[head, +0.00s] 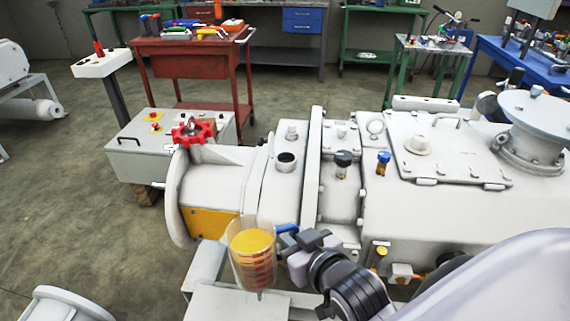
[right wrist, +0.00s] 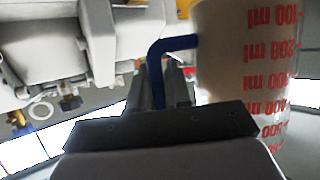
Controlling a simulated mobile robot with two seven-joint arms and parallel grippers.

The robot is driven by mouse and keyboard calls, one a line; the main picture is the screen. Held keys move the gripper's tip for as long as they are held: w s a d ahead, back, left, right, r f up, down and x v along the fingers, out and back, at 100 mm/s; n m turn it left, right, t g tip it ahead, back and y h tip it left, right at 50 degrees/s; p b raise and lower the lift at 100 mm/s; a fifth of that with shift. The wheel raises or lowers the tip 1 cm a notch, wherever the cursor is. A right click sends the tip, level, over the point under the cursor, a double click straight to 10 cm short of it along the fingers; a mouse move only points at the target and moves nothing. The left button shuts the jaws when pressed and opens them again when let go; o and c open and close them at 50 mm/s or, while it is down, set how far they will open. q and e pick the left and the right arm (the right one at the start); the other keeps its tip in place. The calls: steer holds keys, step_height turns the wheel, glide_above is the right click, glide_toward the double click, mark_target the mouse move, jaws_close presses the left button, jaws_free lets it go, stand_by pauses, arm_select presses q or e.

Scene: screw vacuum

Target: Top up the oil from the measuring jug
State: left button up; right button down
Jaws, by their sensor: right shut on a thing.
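My right gripper (head: 297,240) is shut on the blue handle (head: 287,229) of the measuring jug. The clear jug (head: 252,270) has red markings and holds yellow oil; it looks upright or nearly so. It is in front of the white vacuum pump (head: 227,188), below an open round port (head: 286,162) on the pump's top. In the right wrist view the jug (right wrist: 238,75) is at the right, with its blue handle (right wrist: 157,75) running down between my gripper's fingers (right wrist: 165,88). My left gripper is not in view.
A black-topped knob (head: 343,159) and a blue-topped valve (head: 383,160) stand right of the port. A red handwheel (head: 193,131) is at the left. A grey control box (head: 150,160), a red tool cart (head: 190,62) and benches are behind. Left floor is mostly free.

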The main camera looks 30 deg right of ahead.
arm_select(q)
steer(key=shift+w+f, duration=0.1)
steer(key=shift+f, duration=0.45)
arm_select(e)
steer(key=shift+w+a+f, duration=0.1)
steer(key=shift+f, duration=0.35)
